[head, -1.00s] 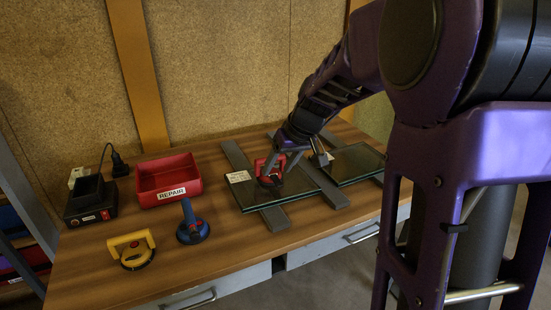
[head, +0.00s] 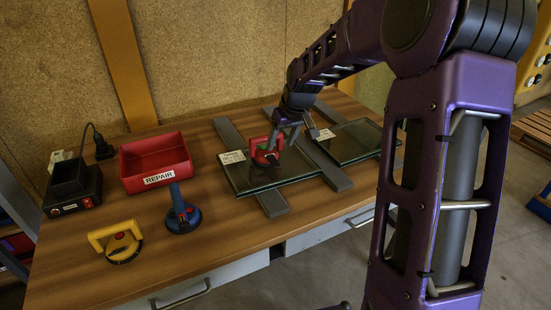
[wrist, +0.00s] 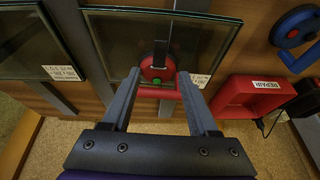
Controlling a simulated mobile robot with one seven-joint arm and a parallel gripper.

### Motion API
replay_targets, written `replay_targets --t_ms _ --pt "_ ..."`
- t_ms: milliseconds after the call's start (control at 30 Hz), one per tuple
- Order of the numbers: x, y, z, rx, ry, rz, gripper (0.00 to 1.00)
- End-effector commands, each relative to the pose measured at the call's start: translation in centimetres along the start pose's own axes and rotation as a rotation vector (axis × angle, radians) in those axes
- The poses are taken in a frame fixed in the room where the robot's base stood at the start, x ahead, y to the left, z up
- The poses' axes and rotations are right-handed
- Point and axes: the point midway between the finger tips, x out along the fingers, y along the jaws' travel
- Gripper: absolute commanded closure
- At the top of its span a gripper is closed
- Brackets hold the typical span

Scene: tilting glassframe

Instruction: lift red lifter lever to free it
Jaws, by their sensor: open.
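The red lifter (head: 262,154) sits on the left glass pane (head: 290,172) in the head view. In the wrist view the red lifter (wrist: 157,68) shows a round red body, a small green dot and a red handle bar across the space between the fingers. A dark upright part, perhaps its lever, stands on its body. My gripper (head: 284,136) is open at the lifter. In the wrist view my gripper (wrist: 157,88) has one finger on each side of the handle, with gaps. I cannot tell whether anything touches; the fingers partly hide the lifter in the head view.
A second glass pane (head: 352,142) lies to the right on dark rails. A blue lifter (head: 183,217), a yellow lifter (head: 120,244), a red REPAIR bin (head: 157,163) and a black charger box (head: 74,190) stand left. The front-middle wood is clear.

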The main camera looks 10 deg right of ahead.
Motion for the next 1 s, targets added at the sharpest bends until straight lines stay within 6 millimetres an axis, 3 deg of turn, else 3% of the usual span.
replay_targets --t_ms 100,300,500,800,1000 --pt "3.0 -0.1 0.1 -0.001 -0.003 -0.002 0.40" --pt "6.3 -0.1 0.1 -0.001 -0.001 -0.001 0.40" --pt "7.8 0.0 0.0 -0.001 0.000 0.001 0.40" --pt "7.9 0.0 0.0 -0.001 0.001 0.001 0.40" --pt "7.9 0.0 0.0 -0.001 0.001 0.001 0.74"
